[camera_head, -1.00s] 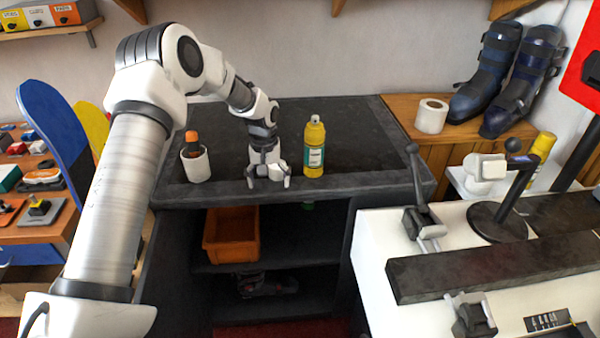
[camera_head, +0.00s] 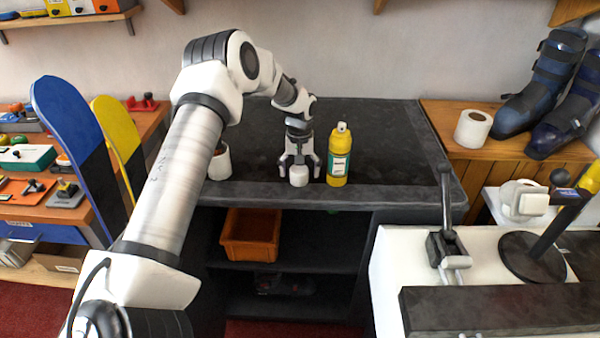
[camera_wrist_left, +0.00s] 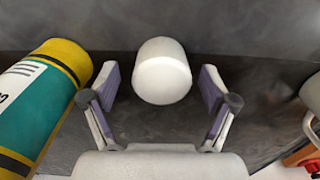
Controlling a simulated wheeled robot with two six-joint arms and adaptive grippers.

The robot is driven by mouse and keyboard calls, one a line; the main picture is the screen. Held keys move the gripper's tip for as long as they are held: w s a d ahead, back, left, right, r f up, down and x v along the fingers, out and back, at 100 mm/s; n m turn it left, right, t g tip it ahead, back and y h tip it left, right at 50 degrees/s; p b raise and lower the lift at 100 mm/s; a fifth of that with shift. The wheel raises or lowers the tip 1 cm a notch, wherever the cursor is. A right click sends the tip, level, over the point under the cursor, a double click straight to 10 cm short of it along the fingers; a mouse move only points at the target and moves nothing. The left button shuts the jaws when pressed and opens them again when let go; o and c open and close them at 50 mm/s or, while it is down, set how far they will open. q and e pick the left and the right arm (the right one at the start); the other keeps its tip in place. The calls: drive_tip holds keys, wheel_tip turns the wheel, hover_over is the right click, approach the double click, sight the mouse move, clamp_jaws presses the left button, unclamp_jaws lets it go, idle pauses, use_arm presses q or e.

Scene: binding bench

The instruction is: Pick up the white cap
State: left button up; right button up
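The white cap (camera_head: 299,175) stands on the dark bench top near its front edge, just left of the yellow bottle. It also shows in the left wrist view (camera_wrist_left: 163,72), between and a little beyond the fingertips. My left gripper (camera_head: 297,166) is low over the bench at the cap. In the left wrist view its two fingers (camera_wrist_left: 160,90) are spread apart with a gap on each side of the cap, so it is open and holds nothing. My right gripper does not show.
A yellow bottle (camera_head: 339,155) with a green label stands close to the gripper; it shows at the left wrist view's left edge (camera_wrist_left: 42,98). A white cup (camera_head: 219,163) is partly hidden behind my left arm. The bench top (camera_head: 390,140) is clear to the right and behind.

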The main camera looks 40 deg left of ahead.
use_arm(q)
drive_tip(key=shift+s+r, duration=0.3)
drive_tip(key=shift+s, duration=0.05)
drive_tip(key=c, duration=0.8)
drive_tip(key=shift+w+f, duration=0.1)
drive_tip(key=shift+c, duration=0.3)
